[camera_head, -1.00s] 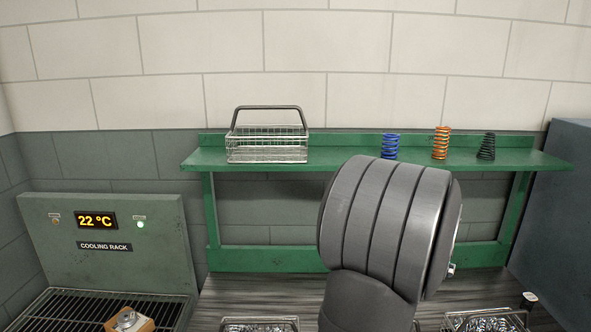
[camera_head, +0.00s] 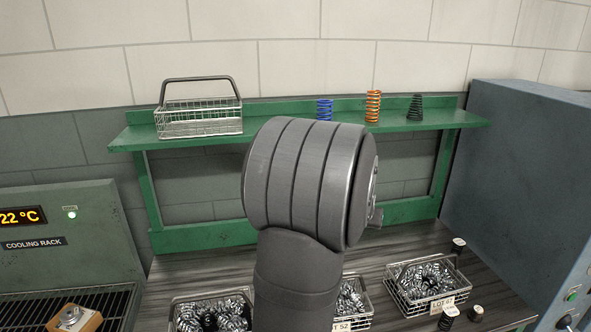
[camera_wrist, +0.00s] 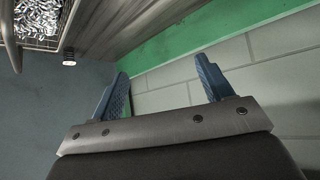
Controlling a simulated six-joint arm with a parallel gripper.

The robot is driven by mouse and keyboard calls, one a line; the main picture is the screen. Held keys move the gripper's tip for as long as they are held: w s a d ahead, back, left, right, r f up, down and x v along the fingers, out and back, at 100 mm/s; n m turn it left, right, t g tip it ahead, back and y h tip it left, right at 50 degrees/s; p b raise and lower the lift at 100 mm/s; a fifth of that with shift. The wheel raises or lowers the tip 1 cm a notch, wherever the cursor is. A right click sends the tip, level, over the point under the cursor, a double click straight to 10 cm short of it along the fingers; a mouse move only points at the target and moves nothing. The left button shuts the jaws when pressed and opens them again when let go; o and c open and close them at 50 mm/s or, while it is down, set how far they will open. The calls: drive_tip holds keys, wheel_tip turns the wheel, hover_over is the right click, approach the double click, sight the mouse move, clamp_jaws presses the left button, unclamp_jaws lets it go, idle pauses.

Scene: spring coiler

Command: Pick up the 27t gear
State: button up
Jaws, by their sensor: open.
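I cannot make out a 27t gear in either view. A wooden block with a round metal part on it (camera_head: 72,318) sits on the cooling rack at the lower left of the head view; I cannot tell what that part is. My gripper (camera_wrist: 162,83) shows in the wrist view with its two blue fingers apart and nothing between them. Green shelf framing and the tiled wall lie beyond the fingers. In the head view my arm hides the gripper and part of the bench.
A green shelf (camera_head: 290,134) holds an empty wire basket (camera_head: 200,118), a blue spring (camera_head: 325,109), an orange spring (camera_head: 373,106) and a black spring (camera_head: 415,107). Wire baskets of metal parts (camera_head: 428,287) stand on the bench. A grey machine (camera_head: 525,165) is at right, the cooling rack (camera_head: 100,303) at left.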

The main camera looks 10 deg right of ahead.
drive_tip(key=shift+c, duration=1.4)
drive_tip(key=m+g, duration=0.5)
drive_tip(key=m, duration=0.2)
hover_over(478, 309)
drive_tip(key=s+a, duration=0.2)
drive_tip(key=a, duration=0.4)
drive_tip(key=f, duration=0.2)
drive_tip(key=shift+y, duration=0.3)
drive_tip(key=x, duration=1.1)
drive_tip(key=shift+s+d, duration=0.1)
drive_tip(key=shift+d, duration=0.05)
drive_tip(key=x, duration=0.4)
drive_tip(key=shift+s+f, duration=0.2)
drive_tip(key=shift+s, duration=0.25)
drive_tip(key=shift+w+d+f, duration=0.1)
drive_tip(key=shift+f, duration=0.5)
drive_tip(key=shift+c, duration=0.3)
